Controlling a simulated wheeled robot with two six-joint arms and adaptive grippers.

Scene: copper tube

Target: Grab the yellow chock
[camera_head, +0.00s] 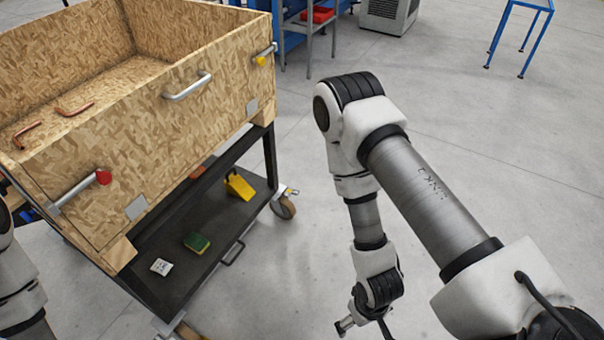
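The yellow chock (239,185) is a wedge on the dark lower shelf (212,222) of the wooden cart, near that shelf's right end. My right arm comes in from the lower right and hangs over the floor, right of the cart. Its wrist end shows near the bottom, well apart from the chock, but the gripper fingers are not visible. Part of my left arm shows at the lower left edge; its gripper is out of view.
The chipboard box (165,145) above the shelf has metal handles and holds copper tubes (75,108). A green and yellow sponge (196,243) and a white item (161,267) lie on the shelf. A caster (284,207) stands at the cart's corner.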

